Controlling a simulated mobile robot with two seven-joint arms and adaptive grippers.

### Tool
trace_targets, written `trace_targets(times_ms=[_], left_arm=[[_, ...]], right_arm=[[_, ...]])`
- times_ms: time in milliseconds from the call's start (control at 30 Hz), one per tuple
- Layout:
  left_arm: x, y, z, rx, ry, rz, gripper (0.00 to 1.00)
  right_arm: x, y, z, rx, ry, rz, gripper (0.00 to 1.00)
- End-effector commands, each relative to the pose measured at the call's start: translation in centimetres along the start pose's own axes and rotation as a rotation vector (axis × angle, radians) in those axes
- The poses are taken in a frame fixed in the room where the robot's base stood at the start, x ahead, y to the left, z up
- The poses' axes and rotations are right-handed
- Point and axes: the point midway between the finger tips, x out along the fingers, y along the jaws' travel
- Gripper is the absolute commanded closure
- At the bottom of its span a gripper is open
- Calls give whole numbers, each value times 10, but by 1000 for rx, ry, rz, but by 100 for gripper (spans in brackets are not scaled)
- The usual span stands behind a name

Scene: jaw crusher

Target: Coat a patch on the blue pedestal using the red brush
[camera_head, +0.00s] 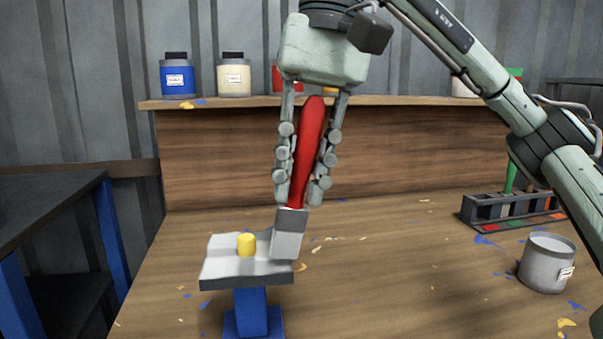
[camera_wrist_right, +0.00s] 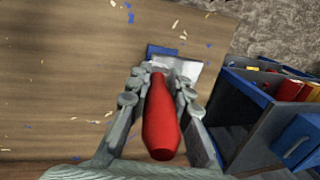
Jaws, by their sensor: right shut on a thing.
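The red brush (camera_head: 309,150) is held upright, slightly tilted, in my right gripper (camera_head: 303,180), which is shut on its handle. Its grey lower end (camera_head: 289,234) points down at the right edge of the light grey plate (camera_head: 222,262) on top of the blue pedestal (camera_head: 251,313). I cannot tell whether it touches the plate. A yellow cylinder (camera_head: 246,243) stands on the plate, left of the brush. In the right wrist view the red handle (camera_wrist_right: 161,115) lies between the fingers, with the plate (camera_wrist_right: 185,68) beyond. My left gripper is not in view.
A grey pot (camera_head: 546,264) stands on the table at the right. Behind it is a rack (camera_head: 512,211) with a green-handled tool. Paint jars, one blue (camera_head: 177,77) and one cream (camera_head: 234,77), stand on the shelf (camera_head: 220,103). The table between pedestal and pot is clear except for paint flecks.

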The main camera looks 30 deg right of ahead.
Motion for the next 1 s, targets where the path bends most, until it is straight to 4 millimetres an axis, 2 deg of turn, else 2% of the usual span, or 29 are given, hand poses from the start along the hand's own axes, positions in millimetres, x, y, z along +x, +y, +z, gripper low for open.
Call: trace_targets(times_ms=[767,1000], left_arm=[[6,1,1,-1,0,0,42],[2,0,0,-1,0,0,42]], right_arm=[[10,2,-1,0,0,-1,100],[11,-7,-1,-1,-1,1,100]])
